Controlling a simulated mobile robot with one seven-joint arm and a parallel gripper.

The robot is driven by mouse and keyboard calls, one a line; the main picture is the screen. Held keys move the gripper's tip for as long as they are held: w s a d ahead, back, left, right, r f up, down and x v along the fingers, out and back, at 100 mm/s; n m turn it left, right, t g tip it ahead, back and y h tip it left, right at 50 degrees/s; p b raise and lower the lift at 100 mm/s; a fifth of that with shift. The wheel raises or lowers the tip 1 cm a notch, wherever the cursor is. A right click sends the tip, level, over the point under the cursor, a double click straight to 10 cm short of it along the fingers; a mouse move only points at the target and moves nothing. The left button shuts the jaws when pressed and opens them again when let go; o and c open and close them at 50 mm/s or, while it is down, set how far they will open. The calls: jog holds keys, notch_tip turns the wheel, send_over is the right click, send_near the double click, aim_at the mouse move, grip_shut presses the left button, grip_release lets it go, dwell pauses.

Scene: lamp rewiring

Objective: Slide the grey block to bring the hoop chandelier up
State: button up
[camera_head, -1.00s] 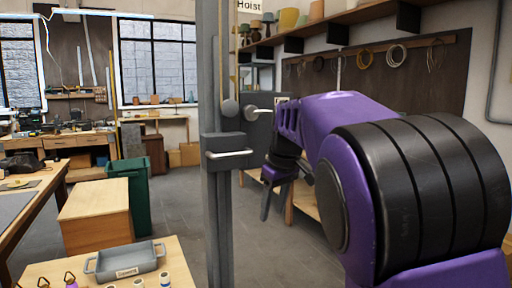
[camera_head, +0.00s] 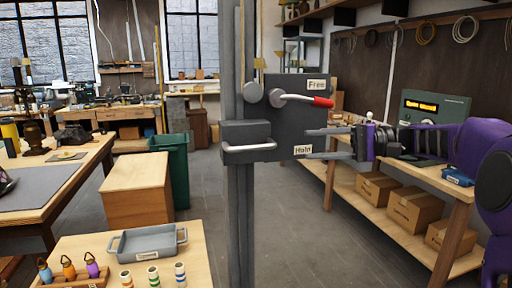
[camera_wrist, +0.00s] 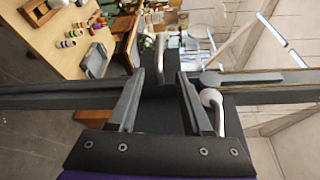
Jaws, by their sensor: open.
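The grey block (camera_head: 235,133) with a pale bar handle (camera_head: 249,147) sits on the upright rail (camera_head: 236,220) in the head view. My gripper (camera_head: 308,144) is open and empty to the right of the block, level with it. Its fingers point left, with their tips overlapping the right edge of the dark plate. In the wrist view the handle (camera_wrist: 160,55) stands just beyond and between my fingertips (camera_wrist: 160,76), apart from them. The hoop chandelier cannot be made out in either view.
A dark plate (camera_head: 292,120) beside the rail carries a red-tipped lever (camera_head: 305,100) near the "Free" label. A "Hold" label is lower. A shelf with cardboard boxes (camera_head: 413,206) stands right. A small table with a grey tray (camera_head: 149,242) is at front left.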

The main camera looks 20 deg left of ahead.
aim_at(263, 147)
jog(key=a, duration=0.4)
jog(key=s+a+f, duration=0.1)
jog(key=a, duration=0.4)
jog(key=s+a, duration=0.1)
jog(key=a, duration=0.4)
jog(key=shift+s+a+f, duration=0.15)
jog(key=shift+a, duration=0.1)
grip_shut()
dwell(0.7)
